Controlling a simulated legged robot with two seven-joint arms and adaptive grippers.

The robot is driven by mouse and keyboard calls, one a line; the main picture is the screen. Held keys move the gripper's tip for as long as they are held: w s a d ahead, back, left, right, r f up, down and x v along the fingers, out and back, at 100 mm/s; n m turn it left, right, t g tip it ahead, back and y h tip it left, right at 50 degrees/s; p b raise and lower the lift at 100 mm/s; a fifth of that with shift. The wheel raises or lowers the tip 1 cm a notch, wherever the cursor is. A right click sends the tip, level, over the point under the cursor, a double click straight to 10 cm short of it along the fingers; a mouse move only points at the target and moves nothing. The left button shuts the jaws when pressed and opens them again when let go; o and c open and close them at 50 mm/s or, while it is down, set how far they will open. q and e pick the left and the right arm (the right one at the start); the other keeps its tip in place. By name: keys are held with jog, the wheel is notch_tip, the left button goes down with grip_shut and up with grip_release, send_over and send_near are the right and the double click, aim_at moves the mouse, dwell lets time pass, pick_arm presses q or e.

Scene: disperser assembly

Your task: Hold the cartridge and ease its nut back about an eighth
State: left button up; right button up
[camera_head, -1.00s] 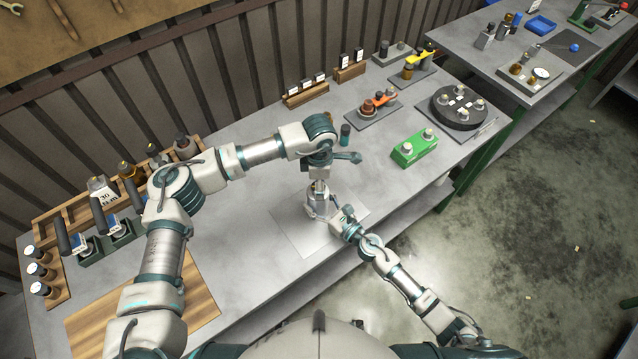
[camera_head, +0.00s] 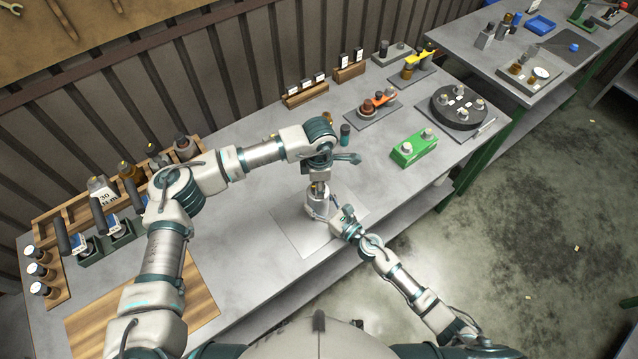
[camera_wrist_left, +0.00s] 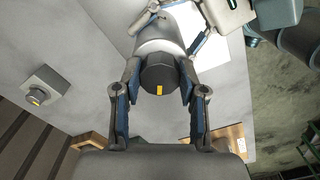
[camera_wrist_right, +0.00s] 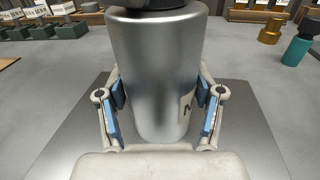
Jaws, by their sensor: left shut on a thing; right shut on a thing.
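The cartridge is a silver metal cylinder (camera_wrist_right: 152,75) with a dark label mark at its right, upright on a pale mat in the right wrist view. My right gripper (camera_wrist_right: 160,95) is shut around its body, one blue-padded finger on each side. In the left wrist view the nut (camera_wrist_left: 160,74) is a dark faceted cap with a yellow mark on top of the cartridge (camera_wrist_left: 170,30). My left gripper (camera_wrist_left: 159,80) is shut on the nut from above. In the head view the cartridge (camera_head: 317,206) is partly hidden by both grippers.
The pale mat (camera_head: 292,238) lies under the cartridge. A teal bottle (camera_head: 345,133) and a green block with two knobs (camera_head: 413,148) stand beyond. A wooden rack (camera_head: 48,226) is at the left. A square grey block (camera_wrist_left: 42,88) with a dark, yellow-marked knob shows in the left wrist view.

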pick_arm(q)
jog(key=n, duration=0.4)
jog(key=shift+w, duration=0.1)
jog(key=shift+n, duration=2.3)
jog(key=o, duration=1.2)
jog(key=shift+c, duration=0.2)
notch_tip(320, 180, up, 12)
